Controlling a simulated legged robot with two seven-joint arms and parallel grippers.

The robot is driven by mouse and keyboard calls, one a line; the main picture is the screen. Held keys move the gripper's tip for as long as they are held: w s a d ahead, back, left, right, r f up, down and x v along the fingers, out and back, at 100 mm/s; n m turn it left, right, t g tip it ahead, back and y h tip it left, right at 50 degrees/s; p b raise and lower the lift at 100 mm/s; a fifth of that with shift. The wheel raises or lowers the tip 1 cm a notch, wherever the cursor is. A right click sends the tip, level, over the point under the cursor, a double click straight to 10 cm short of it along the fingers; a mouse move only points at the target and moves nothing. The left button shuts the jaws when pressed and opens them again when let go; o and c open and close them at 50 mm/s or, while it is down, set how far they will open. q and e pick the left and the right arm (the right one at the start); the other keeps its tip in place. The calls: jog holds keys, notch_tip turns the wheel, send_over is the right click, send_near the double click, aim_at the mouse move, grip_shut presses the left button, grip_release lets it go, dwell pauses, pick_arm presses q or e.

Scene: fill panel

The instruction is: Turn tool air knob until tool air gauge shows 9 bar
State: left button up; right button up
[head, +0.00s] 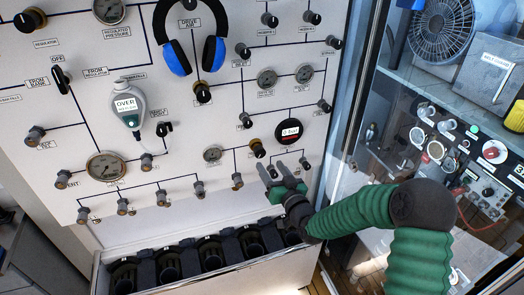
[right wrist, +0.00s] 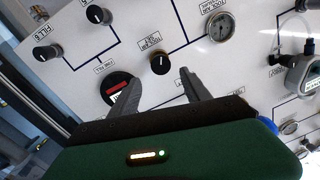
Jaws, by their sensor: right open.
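The tool air knob, dark with a brass-coloured base (head: 257,148), sits on the white panel. In the right wrist view the knob (right wrist: 160,63) lies just beyond the fingertips, roughly between them, under a label that seems to read tool air set. The small round gauge (head: 212,154) is left of the knob in the head view; in the right wrist view the gauge (right wrist: 221,27) is at upper right. Its needle is too small to read. My right gripper (head: 274,169) is open and empty, below and right of the knob, apart from it; its fingers (right wrist: 160,79) show clearly. My left gripper is not in view.
A round black dial with a red band (head: 289,131) sits right of the knob. Blue headphones (head: 190,45) and a grey-green handheld meter (head: 128,105) hang on the panel. A row of valves crosses below. An open bin (head: 97,275) stands underneath; a glass-fronted cabinet is at right.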

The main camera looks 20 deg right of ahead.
aim_at(261, 154)
jog(key=w, duration=0.4)
jog(key=w+p, duration=0.1)
jog(key=w, duration=0.1)
jog(key=shift+w+a+f, duration=0.15)
jog(key=shift+w+a, duration=0.15)
jog(key=shift+w, duration=0.1)
jog(key=shift+w+a, duration=0.1)
jog(key=shift+w, duration=0.15)
jog(key=shift+a+r, duration=0.1)
jog(key=shift+r, duration=0.15)
jog(key=shift+w+f, duration=0.15)
jog(key=shift+w, duration=0.15)
jog(key=c, duration=0.5)
grip_shut()
jog(key=shift+f+m+b, duration=0.35)
jog(key=shift+m+b, duration=0.25)
jog(key=shift+b, duration=0.35)
jog(key=shift+r+m+b, duration=0.1)
jog(key=shift+m+b, duration=0.2)
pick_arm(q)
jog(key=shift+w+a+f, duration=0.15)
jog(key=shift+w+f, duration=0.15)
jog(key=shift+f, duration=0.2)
pick_arm(e)
jog(key=shift+r, duration=0.25)
